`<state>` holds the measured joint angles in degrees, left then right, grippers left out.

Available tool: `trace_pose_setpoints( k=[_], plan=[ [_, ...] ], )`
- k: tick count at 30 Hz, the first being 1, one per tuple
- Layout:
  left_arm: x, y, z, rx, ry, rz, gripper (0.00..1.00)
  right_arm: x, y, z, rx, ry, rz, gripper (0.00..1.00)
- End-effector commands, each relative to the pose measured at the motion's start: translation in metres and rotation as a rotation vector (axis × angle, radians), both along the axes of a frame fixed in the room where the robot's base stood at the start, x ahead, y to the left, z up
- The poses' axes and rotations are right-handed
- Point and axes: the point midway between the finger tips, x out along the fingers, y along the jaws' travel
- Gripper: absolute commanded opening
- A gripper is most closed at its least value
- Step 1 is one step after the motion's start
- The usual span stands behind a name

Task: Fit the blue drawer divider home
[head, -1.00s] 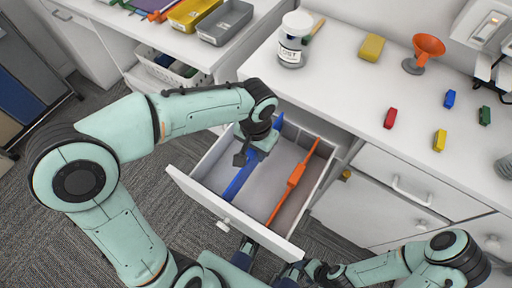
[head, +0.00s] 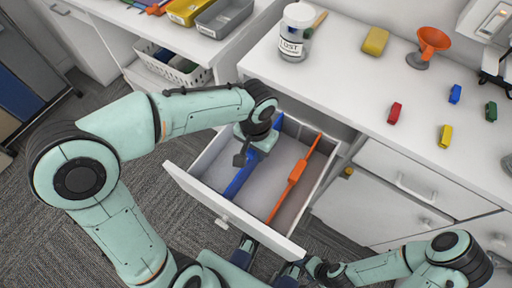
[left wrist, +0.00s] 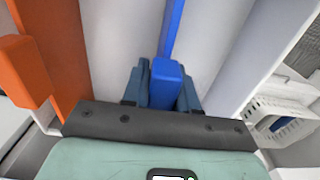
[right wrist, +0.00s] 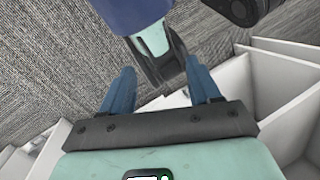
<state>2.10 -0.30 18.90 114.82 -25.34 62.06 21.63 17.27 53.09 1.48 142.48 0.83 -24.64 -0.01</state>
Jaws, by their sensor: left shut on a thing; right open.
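The blue drawer divider (head: 236,183) is a long thin strip with a raised block at its middle. It runs lengthwise in the open white drawer (head: 205,197), on the left side of an orange divider (head: 292,183). My left gripper (left wrist: 164,72) is shut on the blue divider's block, which shows between its fingers in the left wrist view (left wrist: 165,88). My left forearm and wrist cover the divider's middle in the head view. I cannot tell whether its ends touch the drawer walls or floor. My right gripper (right wrist: 158,70) is open and empty, away from the divider.
A white basket (head: 180,70) stands at the left. Carpet lies in front.

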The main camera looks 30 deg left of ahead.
Motion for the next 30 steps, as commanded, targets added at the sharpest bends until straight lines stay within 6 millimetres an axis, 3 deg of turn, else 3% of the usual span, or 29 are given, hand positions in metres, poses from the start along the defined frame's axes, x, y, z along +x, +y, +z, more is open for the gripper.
trace_pose_setpoints(
  k=[1,2,4,5,13,17,30],
  plan=[
    [0.000,0.000,-0.002,0.000,0.000,0.000,0.00,0.000,0.000,-0.001,0.000,-0.001,0.000,0.62],
    [0.000,0.000,-0.002,0.000,0.000,0.000,0.31,0.001,0.000,-0.001,0.000,-0.002,-0.001,0.62],
    [0.000,0.000,-0.001,0.000,-0.001,0.000,0.54,0.000,0.000,-0.001,-0.001,-0.002,-0.001,0.62],
    [0.000,0.000,-0.001,0.000,-0.001,0.000,0.57,0.000,0.000,-0.001,-0.001,-0.002,-0.001,0.62],
    [0.000,0.000,-0.001,0.000,0.000,0.000,0.57,0.000,0.000,0.000,0.000,-0.001,0.000,0.62],
    [0.001,0.000,0.009,0.000,-0.004,0.000,0.57,-0.001,0.000,0.002,0.001,0.002,0.001,0.62],
    [0.001,-0.001,0.101,-0.001,-0.005,-0.001,0.57,-0.008,0.000,0.021,0.004,0.029,0.006,0.62]
  ],
)
